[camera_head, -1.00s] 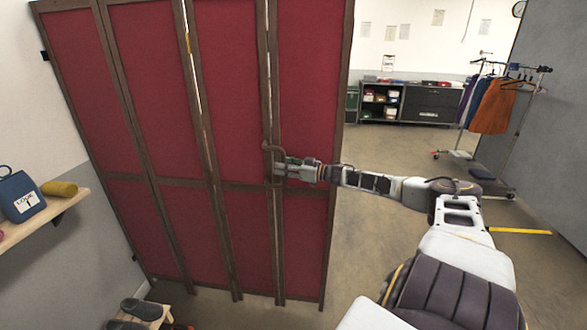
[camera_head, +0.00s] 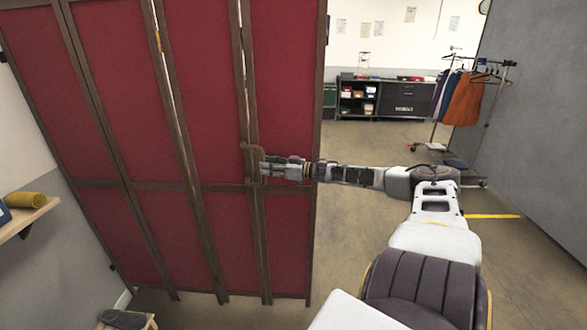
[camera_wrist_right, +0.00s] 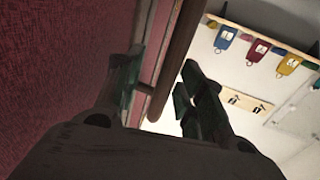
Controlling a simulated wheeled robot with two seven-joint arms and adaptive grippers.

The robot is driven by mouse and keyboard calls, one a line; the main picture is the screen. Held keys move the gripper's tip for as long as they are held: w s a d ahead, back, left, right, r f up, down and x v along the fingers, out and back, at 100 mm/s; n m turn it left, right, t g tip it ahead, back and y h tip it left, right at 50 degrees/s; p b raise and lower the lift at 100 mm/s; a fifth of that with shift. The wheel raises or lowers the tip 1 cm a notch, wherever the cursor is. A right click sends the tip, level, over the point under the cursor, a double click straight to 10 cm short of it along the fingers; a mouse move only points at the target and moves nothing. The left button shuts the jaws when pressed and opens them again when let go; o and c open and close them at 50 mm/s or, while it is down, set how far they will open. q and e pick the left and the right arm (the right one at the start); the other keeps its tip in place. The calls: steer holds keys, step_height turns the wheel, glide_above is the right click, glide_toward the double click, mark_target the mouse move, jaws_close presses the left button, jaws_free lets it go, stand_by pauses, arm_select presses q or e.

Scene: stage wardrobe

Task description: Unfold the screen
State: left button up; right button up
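The folding screen (camera_head: 204,105), with dark red panels in brown wooden frames, stands upright across the left half of the head view. Its panels are spread side by side, at slight angles to each other. A brown handle (camera_head: 247,163) is on the frame strip left of the rightmost panel. My right gripper (camera_head: 264,168) is at this handle. In the right wrist view, the handle bar (camera_wrist_right: 179,58) runs between the fingers of the right gripper (camera_wrist_right: 160,90). A gap shows between the bar and the left finger, so the gripper looks open around it. My left gripper is not in view.
A clothes rack (camera_head: 490,95) with garments stands at the back right, near a grey wall (camera_head: 535,130). A dark cabinet (camera_head: 404,97) is at the back. A wooden shelf (camera_head: 28,218) is at the left.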

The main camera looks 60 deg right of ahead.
steer(key=shift+v, duration=1.1)
stand_by(0.6)
steer(key=shift+v, duration=0.9)
steer(key=shift+v, duration=3)
